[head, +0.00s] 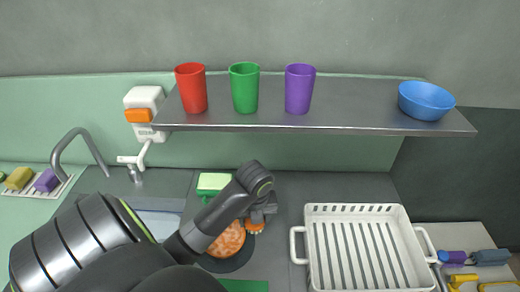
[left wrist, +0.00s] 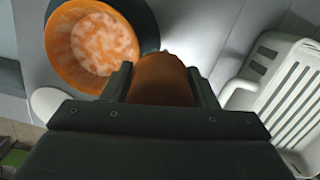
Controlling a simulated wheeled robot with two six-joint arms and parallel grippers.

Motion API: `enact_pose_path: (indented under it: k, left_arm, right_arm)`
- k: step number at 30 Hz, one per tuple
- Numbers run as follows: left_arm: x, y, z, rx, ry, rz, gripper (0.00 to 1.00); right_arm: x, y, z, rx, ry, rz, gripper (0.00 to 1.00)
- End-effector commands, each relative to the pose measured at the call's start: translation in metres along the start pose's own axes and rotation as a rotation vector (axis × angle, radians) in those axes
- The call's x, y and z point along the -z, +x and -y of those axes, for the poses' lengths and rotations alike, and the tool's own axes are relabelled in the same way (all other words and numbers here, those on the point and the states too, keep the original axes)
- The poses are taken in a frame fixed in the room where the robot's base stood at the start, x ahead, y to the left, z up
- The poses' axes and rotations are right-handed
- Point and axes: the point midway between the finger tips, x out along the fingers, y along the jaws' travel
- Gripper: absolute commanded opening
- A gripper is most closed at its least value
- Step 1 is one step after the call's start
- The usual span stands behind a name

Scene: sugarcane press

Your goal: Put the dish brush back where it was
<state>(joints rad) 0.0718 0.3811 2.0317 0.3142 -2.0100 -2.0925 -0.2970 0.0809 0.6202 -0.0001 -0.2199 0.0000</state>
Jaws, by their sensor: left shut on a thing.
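My left gripper (head: 263,212) is over the grey counter, just right of an orange bowl with foamy contents (head: 228,240). It is shut on an orange-brown thing, likely the dish brush (head: 255,226). In the left wrist view this thing (left wrist: 161,80) sits between the two fingers as a rounded orange-brown shape. Most of it is hidden by the gripper, and I cannot tell whether it touches the counter. The bowl (left wrist: 95,45) shows up and left of the fingers there. My right gripper is not in view.
A white dish rack (head: 308,250) stands to the right. A green-and-white block (head: 213,182) is behind the bowl. A shelf (head: 350,105) holds red (head: 192,90), green (head: 244,90) and purple (head: 298,90) cups and a blue bowl (head: 425,101). A faucet (head: 82,142) is left.

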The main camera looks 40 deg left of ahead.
Motion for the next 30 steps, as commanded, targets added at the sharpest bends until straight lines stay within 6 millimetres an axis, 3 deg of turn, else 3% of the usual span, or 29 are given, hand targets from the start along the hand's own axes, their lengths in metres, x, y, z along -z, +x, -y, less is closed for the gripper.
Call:
enact_pose_path:
  k: [5, 15, 30]
  left_arm:
    - [-0.023, 0.007, 0.004, 0.001, 0.022, 0.006, 0.28]
    - [-0.094, 0.018, 0.019, 0.002, 0.017, 0.005, 0.28]
    - [-0.183, 0.028, 0.037, 0.004, 0.015, 0.002, 0.28]
  right_arm:
    - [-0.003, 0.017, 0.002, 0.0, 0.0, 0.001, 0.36]
    - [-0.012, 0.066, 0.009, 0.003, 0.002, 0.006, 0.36]
    - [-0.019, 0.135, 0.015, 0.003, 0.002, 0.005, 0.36]
